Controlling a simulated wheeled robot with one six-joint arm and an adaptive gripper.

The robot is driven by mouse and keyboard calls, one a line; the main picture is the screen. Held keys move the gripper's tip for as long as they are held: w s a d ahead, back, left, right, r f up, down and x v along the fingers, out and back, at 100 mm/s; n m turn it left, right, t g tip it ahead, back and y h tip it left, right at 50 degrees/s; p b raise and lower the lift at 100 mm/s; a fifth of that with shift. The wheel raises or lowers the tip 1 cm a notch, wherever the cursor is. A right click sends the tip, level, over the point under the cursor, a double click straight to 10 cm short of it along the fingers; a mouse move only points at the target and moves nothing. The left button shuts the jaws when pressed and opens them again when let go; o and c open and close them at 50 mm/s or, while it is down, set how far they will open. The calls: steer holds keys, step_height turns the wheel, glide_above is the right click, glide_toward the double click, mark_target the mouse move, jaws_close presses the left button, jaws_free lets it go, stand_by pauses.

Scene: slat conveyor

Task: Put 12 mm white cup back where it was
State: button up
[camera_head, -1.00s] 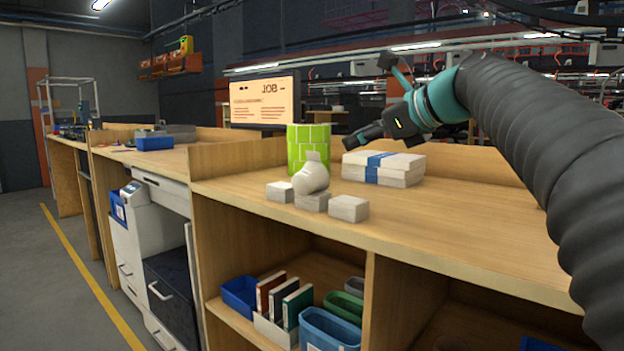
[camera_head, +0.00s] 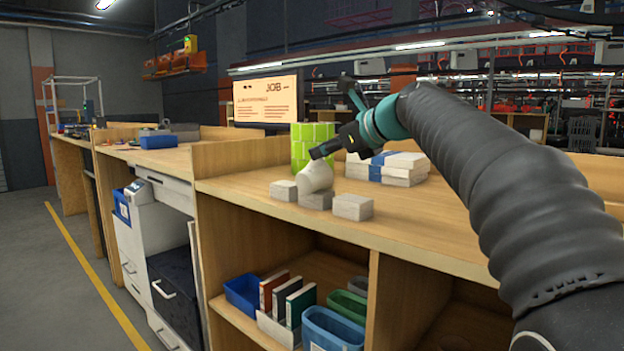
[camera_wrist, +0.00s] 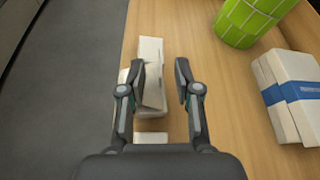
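The white cup (camera_head: 315,176) lies tilted on the middle one of three small pale blocks (camera_head: 317,200) on the wooden bench (camera_head: 430,222). My gripper (camera_head: 322,151) is just above and behind the cup in the head view. In the wrist view my gripper (camera_wrist: 160,70) is open, its two fingers well apart. A white shape, which looks like the cup (camera_wrist: 153,92), shows beside the left finger, partly between the fingers. I cannot tell whether a finger touches it. The other two blocks (camera_head: 283,190) (camera_head: 352,207) stand on either side.
A green tiled cylinder (camera_head: 306,140) stands behind the cup. White packs with a blue band (camera_head: 402,167) lie to its right. A monitor (camera_head: 268,101) stands at the back. The bench's front edge is close to the blocks. Bins and binders sit on the shelf below.

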steer(key=shift+x, duration=1.6)
jaws_close()
